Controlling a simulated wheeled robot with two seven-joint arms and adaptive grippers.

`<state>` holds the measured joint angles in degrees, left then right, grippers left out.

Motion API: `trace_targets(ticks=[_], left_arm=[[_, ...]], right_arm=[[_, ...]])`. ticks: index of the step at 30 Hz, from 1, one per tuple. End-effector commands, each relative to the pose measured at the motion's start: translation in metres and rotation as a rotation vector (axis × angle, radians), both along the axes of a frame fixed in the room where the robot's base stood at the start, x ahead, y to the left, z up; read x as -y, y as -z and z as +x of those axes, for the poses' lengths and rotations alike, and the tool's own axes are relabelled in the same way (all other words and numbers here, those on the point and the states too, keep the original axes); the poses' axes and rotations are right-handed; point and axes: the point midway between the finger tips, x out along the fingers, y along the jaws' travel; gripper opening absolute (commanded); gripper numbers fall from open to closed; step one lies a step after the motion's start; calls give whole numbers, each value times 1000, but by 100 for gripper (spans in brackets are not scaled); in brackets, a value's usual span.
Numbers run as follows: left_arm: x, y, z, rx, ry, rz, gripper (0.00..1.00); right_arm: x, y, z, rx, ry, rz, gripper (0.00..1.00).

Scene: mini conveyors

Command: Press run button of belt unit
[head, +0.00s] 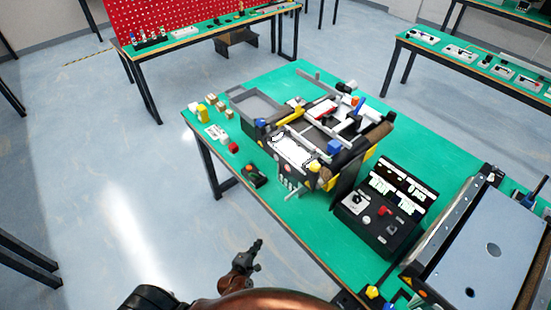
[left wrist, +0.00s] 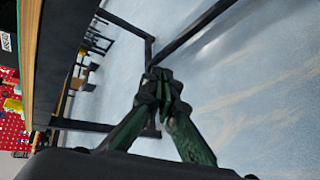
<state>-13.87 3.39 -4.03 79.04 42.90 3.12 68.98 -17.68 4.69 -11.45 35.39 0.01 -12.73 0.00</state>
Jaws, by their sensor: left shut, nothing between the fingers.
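The belt unit (head: 345,165) stands on the green table, a dark machine with a light front panel (head: 291,152) and small controls below it. Which control is the run button is too small to tell. My left gripper (head: 257,245) is shut and empty, in front of the table's near edge and apart from the belt unit. In the left wrist view its fingers (left wrist: 163,78) meet at the tips over the grey floor, with the table edge to the left. My right gripper is not in view.
A black control box (head: 376,226) with a red knob stands right of the belt unit. A grey tray (head: 238,97), small blocks (head: 213,100) and a dark handheld device (head: 254,176) lie left of it. A large grey-topped machine (head: 490,250) is at the right.

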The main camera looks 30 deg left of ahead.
Motion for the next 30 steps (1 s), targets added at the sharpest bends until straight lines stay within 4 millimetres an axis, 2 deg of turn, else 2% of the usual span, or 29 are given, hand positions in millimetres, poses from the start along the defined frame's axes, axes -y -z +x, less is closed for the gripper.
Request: trace_targets(ticks=[1,5,6,10,12,15,18,21,24,30], left_arm=[[-4,-31,19,78,-63,-108,0],[-16,-109,56,272,-202,-421,0],[-21,-134,65,331,-237,-523,0],[-34,-217,86,527,-315,-868,0],[-42,-259,91,622,-336,-1050,0],[-50,-309,93,730,-341,-1281,0],[-57,-345,92,806,-332,-1459,0],[-60,-367,90,849,-321,-1573,0],[-62,-377,89,868,-313,-1627,0],[-62,-379,89,871,-312,-1636,0]], right_arm=[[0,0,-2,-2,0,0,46],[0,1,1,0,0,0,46],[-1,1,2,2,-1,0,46],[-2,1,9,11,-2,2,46],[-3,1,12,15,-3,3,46],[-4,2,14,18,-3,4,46],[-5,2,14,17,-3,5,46],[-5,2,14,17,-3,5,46],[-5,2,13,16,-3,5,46],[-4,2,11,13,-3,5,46]])
